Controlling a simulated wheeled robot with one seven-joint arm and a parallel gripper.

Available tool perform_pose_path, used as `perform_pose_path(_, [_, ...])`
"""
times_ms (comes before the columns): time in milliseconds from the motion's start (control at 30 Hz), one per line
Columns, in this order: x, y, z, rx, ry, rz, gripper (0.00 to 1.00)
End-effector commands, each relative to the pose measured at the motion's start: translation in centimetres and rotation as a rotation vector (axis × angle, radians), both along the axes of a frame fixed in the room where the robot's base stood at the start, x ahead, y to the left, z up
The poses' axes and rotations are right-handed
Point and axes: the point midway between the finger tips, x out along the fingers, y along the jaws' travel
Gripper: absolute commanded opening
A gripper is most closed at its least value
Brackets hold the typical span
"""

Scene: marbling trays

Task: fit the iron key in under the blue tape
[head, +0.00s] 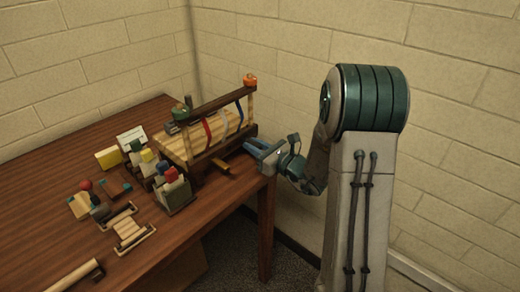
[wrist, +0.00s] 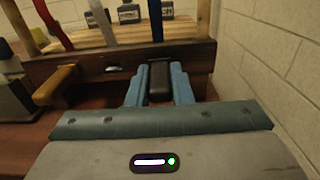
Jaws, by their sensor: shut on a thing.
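A wooden frame (head: 178,150) with a dark lower rail (wrist: 100,68) stands at the table's back right. A blue tape (wrist: 155,20) comes down to the rail, right of a white tape (wrist: 98,20) and a red tape (wrist: 52,22). My gripper (wrist: 158,84) is shut on a dark, block-like piece, apparently the iron key (wrist: 160,80). It points at the rail directly below the blue tape. Its far end meets the rail's face or a gap there; I cannot tell how far in it is. In the head view my gripper (head: 256,148) is at the frame's right end.
An ochre handle (wrist: 58,82) sticks out of the rail at left. Small blocks and holders, including a dark holder (head: 176,195), crowd the table (head: 60,165) left of the frame. A brick wall (wrist: 265,60) is close on the right.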

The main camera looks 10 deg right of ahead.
Motion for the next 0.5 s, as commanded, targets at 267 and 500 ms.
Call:
perform_pose_path(267, [0.58, 0.48, 0.00, 0.001, -0.001, 0.001, 0.00])
perform_pose_path(500, [0.57, 0.45, 0.02, 0.001, -0.001, 0.000, 0.39])
